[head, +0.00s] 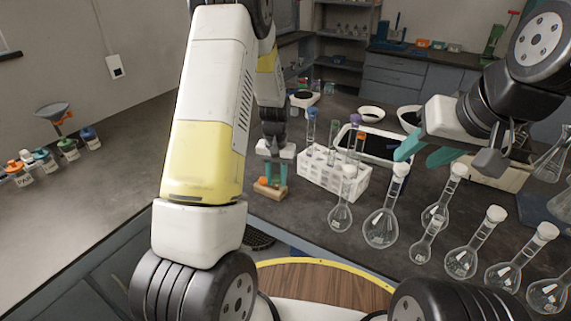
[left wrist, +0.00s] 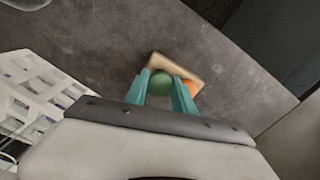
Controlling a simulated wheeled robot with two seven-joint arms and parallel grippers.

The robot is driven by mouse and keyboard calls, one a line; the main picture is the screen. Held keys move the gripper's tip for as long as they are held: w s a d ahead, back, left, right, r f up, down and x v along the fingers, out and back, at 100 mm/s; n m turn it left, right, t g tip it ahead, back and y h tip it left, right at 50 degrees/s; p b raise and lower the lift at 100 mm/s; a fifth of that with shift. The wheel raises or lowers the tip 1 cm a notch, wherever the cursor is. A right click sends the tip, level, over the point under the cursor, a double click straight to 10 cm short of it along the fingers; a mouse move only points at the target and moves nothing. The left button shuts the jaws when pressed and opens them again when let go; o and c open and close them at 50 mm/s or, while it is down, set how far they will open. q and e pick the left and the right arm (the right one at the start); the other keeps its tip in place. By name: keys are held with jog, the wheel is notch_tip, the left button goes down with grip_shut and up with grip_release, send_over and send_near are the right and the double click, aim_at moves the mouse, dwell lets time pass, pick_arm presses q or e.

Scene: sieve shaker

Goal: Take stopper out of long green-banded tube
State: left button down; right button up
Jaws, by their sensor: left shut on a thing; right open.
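My left gripper (head: 270,183) points down, low over a small wooden block (head: 268,189) on the dark bench. In the left wrist view, its teal fingers (left wrist: 161,88) are shut on a round green stopper (left wrist: 160,82) at the block. I cannot tell whether the stopper touches the block. A white rack (head: 335,178) to the right holds several upright tubes. One greenish tube (head: 333,133) shows no clear cap, but I cannot make out its band. My right gripper (head: 426,152) is open and empty above the flasks, right of the rack.
An orange piece (left wrist: 190,88) sits on the block beside the green stopper. Several capped glass flasks (head: 381,227) stand in front and right of the rack.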

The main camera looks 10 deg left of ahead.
pick_arm(q)
jog(key=shift+f, duration=0.6)
dwell(0.6)
jog(key=shift+f, duration=0.25)
